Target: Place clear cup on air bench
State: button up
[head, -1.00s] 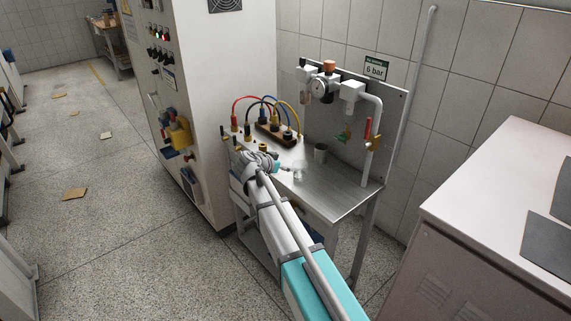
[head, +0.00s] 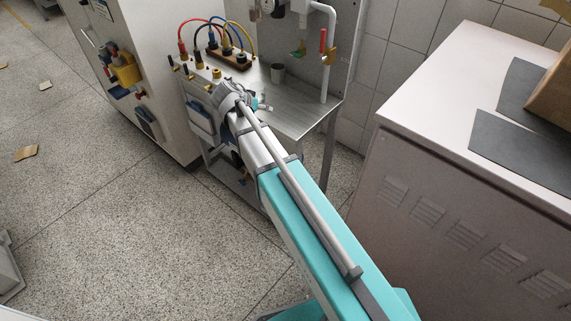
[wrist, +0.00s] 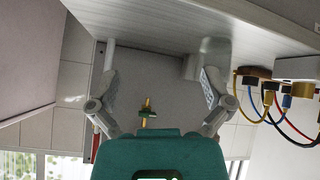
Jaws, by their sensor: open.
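The air bench (head: 305,112) is a metal-topped table with a pipe panel behind it. In the wrist view, which is upside down, the bench top (wrist: 150,22) runs across the upper part, and a grey cup-like shape (wrist: 207,58) shows by the right finger. My gripper (head: 264,104) is over the bench's near left part; in the wrist view (wrist: 160,76) its fingers are spread, with nothing held between them. I cannot make out a clear cup for certain now; the arm hides part of the bench.
A wooden block with colored hoses (head: 228,56) stands at the bench's back left. A red-handled pipe (head: 325,45) rises at the back right. A white control cabinet (head: 150,90) is on the left. A large cabinet (head: 450,160) with grey mats stands on the right.

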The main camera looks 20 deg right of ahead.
jog(key=s+d+f+n+g+y, duration=0.1)
jog(key=s+f+n+g+y, duration=0.1)
jog(key=s, duration=0.9)
jog(key=s+d+f+n+g+y, duration=0.2)
jog(key=s+n+y, duration=0.3)
jog(key=s, duration=0.7)
jog(key=shift+f+g, duration=0.8)
jog(key=shift+f, duration=0.05)
jog(key=shift+s, duration=0.1)
